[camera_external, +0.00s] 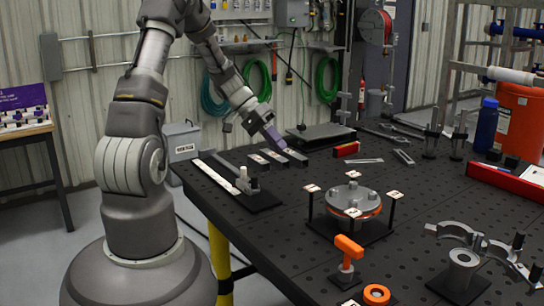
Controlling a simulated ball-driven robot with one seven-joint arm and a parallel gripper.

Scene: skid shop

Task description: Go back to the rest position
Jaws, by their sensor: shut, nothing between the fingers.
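My gripper (273,138) is at the end of my arm, low above the far left part of the black perforated table (290,236). It is shut and looks empty. Small dark blocks (294,156) with pale labels lie just below and beside its tip. I cannot tell whether the tip touches them. My arm reaches up from its base at the left and bends down to the table.
A round metal flange (352,196) stands on a black stand mid-table. An orange tool (347,250) and orange ring (376,294) are at the front. A grey clamp (484,243) lies at the right. A blue bottle (486,125) stands beside an orange bucket (519,121).

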